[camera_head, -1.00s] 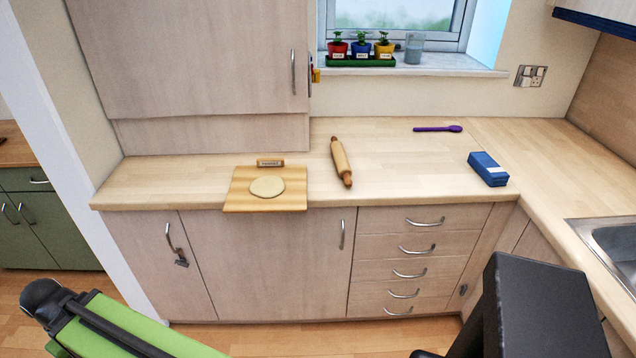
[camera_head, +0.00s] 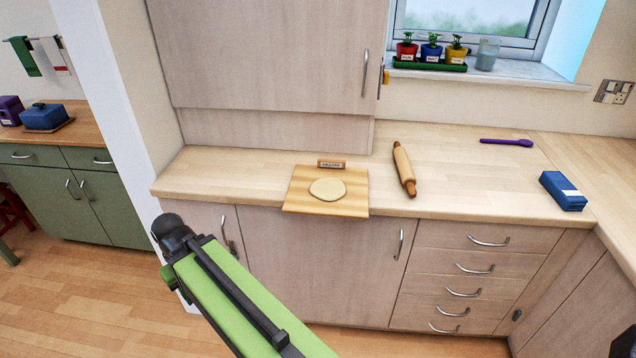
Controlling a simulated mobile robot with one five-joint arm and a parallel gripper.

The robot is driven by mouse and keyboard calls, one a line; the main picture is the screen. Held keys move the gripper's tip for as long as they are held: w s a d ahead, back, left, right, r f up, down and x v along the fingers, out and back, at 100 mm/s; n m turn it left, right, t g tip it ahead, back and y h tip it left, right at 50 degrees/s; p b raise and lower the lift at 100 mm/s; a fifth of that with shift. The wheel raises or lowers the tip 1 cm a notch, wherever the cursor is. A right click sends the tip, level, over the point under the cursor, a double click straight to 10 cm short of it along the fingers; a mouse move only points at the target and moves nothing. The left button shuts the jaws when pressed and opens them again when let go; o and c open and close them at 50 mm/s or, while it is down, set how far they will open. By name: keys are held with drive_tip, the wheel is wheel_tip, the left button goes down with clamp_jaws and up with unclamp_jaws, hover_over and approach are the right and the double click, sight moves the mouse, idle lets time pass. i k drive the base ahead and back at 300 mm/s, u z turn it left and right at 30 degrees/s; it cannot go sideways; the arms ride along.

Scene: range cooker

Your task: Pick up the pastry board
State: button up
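The pastry board (camera_head: 298,203) is a light wooden square with stripes. It lies flat on the counter, and its front edge juts out a little past the counter's front edge. A round of pale dough (camera_head: 327,189) lies on it. A small wooden block with a label (camera_head: 332,164) stands at its back edge. My green arm reaches in from the bottom, and its dark end is below and left of the board, apart from it. No gripper fingers show.
A rolling pin (camera_head: 404,170) lies right of the board. Further right are a blue box (camera_head: 563,191) and a purple spoon (camera_head: 506,142). A tall cupboard (camera_head: 270,60) stands behind the board. The counter (camera_head: 205,172) left of the board is clear.

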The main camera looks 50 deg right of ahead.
sight(328, 188)
drive_tip(key=i, duration=0.85)
drive_tip(key=z, duration=0.05)
